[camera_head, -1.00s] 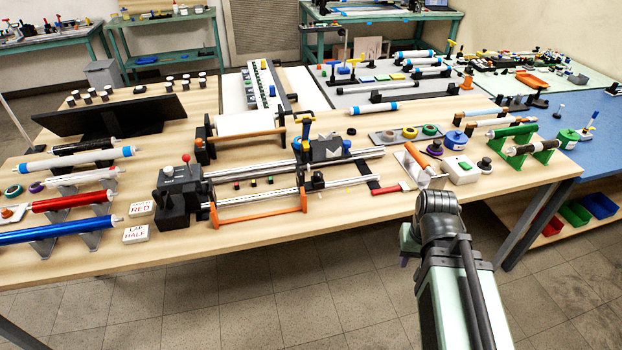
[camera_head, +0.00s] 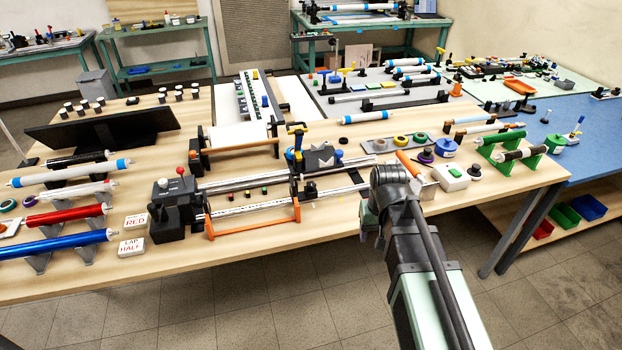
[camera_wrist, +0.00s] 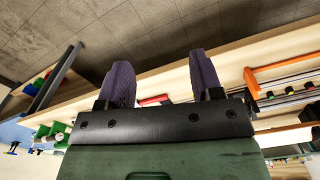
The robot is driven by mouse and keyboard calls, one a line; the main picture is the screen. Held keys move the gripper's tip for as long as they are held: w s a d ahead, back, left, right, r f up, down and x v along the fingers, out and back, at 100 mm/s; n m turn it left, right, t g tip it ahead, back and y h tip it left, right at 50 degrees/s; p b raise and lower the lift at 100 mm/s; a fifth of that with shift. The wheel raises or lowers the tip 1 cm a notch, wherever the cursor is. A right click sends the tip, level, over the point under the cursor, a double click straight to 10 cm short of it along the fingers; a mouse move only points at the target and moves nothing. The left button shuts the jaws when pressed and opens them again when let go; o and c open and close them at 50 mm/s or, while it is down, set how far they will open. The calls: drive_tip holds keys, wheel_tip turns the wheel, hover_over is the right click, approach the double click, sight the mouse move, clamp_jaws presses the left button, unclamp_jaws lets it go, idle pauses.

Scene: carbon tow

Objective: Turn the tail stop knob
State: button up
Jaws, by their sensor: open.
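The winding machine lies along the front of the table, with a dark end block (camera_head: 175,212) at its left and parallel rails running right. A grey block (camera_head: 318,160) with a blue part sits at the rails' right. A small black knob (camera_head: 310,190) stands at the right end of the orange frame (camera_head: 252,224); I cannot tell for sure whether it is the tail stop knob. My gripper (camera_wrist: 160,78) shows in the wrist view as two purple fingers spread apart with nothing between them. In the head view my arm largely hides it, to the right of the machine at the table's front edge.
A red-handled tool seen in the wrist view (camera_wrist: 154,100) lies on the table beyond my fingers. A white box with a green button (camera_head: 454,172) and an orange roller (camera_head: 408,163) stand right of the machine. Two lettered cards (camera_head: 134,223) lie left. The floor before the table is clear.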

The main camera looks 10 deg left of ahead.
drive_tip(key=w+a+r+m+p, duration=0.1)
drive_tip(key=w+a, duration=0.6)
drive_tip(key=w, duration=0.3)
drive_tip(key=w+a+r+m+p, duration=0.1)
drive_tip(key=w+a+r, duration=0.1)
drive_tip(key=w+a, duration=0.6)
drive_tip(key=m, duration=0.6)
hover_over(310, 184)
wheel_tip(310, 184, down, 12)
drive_tip(key=b, duration=1.1)
drive_tip(key=shift+w+r, duration=0.1)
drive_tip(key=shift+r, duration=0.05)
drive_tip(key=shift+d+r, duration=0.1)
drive_tip(key=shift+r, duration=0.1)
drive_tip(key=shift+c, duration=0.2)
drive_tip(key=c, duration=0.9)
